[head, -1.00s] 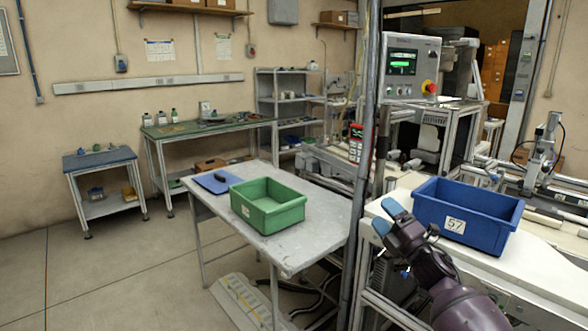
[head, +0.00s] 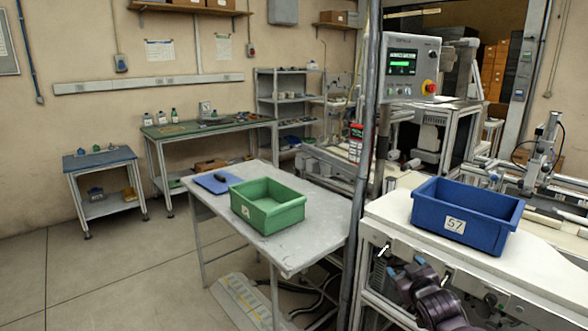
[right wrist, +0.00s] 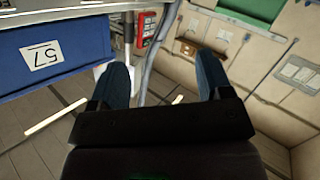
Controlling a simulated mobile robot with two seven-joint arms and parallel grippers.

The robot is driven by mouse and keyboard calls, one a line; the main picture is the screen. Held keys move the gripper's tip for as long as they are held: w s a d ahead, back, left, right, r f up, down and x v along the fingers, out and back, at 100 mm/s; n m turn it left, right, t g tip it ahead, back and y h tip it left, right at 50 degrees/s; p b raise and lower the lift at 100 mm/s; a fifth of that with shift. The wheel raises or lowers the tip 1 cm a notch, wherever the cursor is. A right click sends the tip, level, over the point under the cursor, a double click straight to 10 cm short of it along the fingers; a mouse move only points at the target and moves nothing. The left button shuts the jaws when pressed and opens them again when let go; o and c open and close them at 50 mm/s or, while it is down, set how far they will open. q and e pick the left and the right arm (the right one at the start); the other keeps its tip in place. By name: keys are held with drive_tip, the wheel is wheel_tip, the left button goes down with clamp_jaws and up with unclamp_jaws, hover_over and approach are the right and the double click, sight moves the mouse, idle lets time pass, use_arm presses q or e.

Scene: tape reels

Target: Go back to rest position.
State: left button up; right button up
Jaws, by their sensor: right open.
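My right gripper (head: 405,262) is low in front of the white bench (head: 385,228), below the blue bin's level in the head view. In the right wrist view its two blue fingertips (right wrist: 163,75) stand wide apart with nothing between them. The blue bin (head: 452,228), labelled 57, stands on the white bench and also shows in the right wrist view (right wrist: 85,45). The gripper is apart from it. My left gripper is not in view.
A grey table (head: 312,232) left of the pole (head: 366,130) bears an empty green bin (head: 268,218) and a blue clipboard (head: 212,183). A control box (head: 410,68) is above the bench at the back. Open floor (head: 100,270) lies at the left.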

drive_tip(key=s+f+m+g, duration=0.1)
drive_tip(key=s+f, duration=0.6)
drive_tip(key=s, duration=0.3)
drive_tip(key=s+f+g, duration=0.1)
drive_tip(key=s+f, duration=0.7)
drive_tip(key=s, duration=0.2)
drive_tip(key=s+f+m+g, duration=0.1)
drive_tip(key=s, duration=0.9)
drive_tip(key=s+a+f+m+g+h, duration=0.1)
drive_tip(key=s+f, duration=0.1)
drive_tip(key=s, duration=0.9)
drive_tip(key=shift+a+f+m+g, duration=0.25)
drive_tip(key=shift+f+m+g, duration=0.05)
drive_tip(key=shift+g, duration=0.1)
